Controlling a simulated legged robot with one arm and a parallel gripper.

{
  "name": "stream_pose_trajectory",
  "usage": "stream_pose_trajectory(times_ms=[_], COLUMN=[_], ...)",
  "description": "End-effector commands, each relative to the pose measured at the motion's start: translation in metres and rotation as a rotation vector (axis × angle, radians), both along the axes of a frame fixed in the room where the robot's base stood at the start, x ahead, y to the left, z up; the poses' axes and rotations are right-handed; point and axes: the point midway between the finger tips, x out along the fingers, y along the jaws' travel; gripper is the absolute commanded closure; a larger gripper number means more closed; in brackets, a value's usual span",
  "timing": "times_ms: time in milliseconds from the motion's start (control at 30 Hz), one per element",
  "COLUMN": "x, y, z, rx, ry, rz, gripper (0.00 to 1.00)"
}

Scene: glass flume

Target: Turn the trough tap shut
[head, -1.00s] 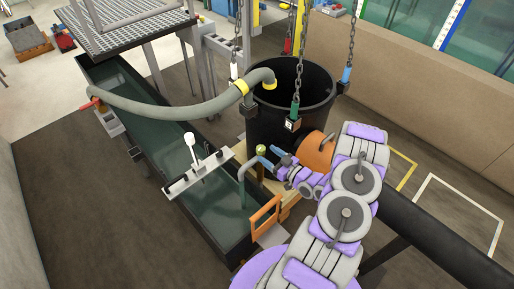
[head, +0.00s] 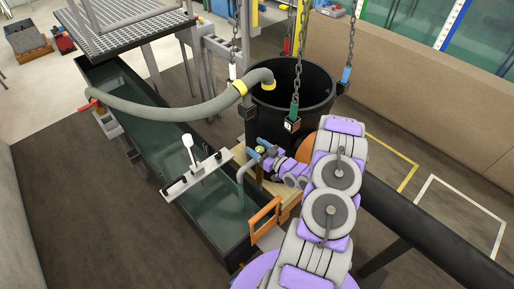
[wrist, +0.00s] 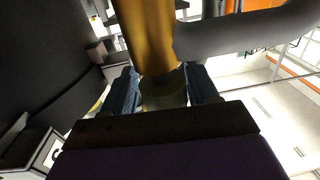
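The trough tap shows in the head view as a grey bent spout (head: 242,178) over the near end of the water trough (head: 213,238), with a small brass knob (head: 261,150) beside it. My gripper (head: 264,154) is at this knob, with its blue fingers around it. In the wrist view a dull olive-brass piece (wrist: 164,92) lies between my two fingers (wrist: 162,88). The fingers stand apart, one on each side; I see no clear squeeze. A yellow-gold cylinder (wrist: 147,32) is just beyond it. My wrist partly hides the tap's body.
A black tub (head: 290,92) hangs on chains right behind my gripper. A grey hose (head: 180,112) runs from it to the trough. An orange frame (head: 264,218) stands close by at the trough's near end. A white bar with a lever (head: 192,180) crosses the trough.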

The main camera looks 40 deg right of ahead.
Motion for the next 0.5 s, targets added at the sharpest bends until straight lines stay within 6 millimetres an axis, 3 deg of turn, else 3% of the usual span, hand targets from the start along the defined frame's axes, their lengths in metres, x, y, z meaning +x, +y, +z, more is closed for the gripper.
stream_pose_trajectory(times_ms=[67, 433, 500], x=[0.0001, 0.0, 0.0], y=[0.0011, 0.0008, 0.0006], z=[0.0004, 0.0008, 0.0009], rx=[-0.001, -0.001, -0.001], ry=[0.0, -0.001, -0.001], rz=[0.001, 0.001, 0.0], gripper=[0.49, 0.85, 0.85])
